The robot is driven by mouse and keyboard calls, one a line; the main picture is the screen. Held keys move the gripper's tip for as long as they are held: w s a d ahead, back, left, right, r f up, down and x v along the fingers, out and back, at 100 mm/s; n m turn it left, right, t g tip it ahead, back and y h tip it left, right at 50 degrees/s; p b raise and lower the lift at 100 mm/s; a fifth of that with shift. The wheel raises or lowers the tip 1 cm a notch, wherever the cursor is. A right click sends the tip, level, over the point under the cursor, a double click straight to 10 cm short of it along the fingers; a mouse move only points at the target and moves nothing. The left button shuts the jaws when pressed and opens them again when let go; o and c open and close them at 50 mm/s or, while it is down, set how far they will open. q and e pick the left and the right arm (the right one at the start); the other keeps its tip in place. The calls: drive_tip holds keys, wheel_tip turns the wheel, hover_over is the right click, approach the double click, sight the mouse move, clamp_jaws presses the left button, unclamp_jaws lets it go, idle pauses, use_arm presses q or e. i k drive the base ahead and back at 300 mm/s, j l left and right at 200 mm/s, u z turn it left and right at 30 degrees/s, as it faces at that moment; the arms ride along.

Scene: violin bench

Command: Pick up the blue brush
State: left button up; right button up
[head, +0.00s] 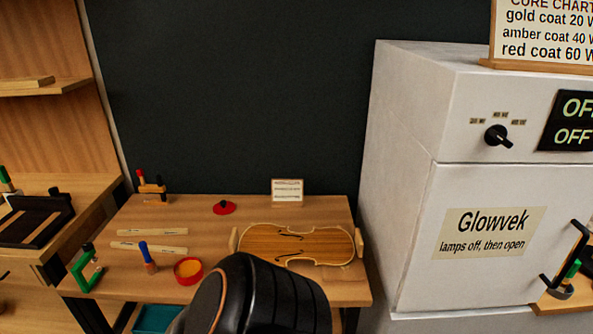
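The blue brush (147,256) stands on the wooden bench, handle up and leaning slightly, with a brownish lower end. It is just left of a round red pot (188,270) with amber-coloured contents, and the two are apart. A large black rounded part of my own arm fills the bottom middle and covers the bench's front there. Neither gripper's fingers show in the head view.
A violin body (297,244) lies right of the pot. Two pale strips (152,232) lie behind the brush, with a green clamp (86,270) to its left. A red lid (224,208) lies farther back. A white cabinet (405,130) stands at right.

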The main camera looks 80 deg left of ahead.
sight(149, 263)
drive_tip(key=u, duration=2.65)
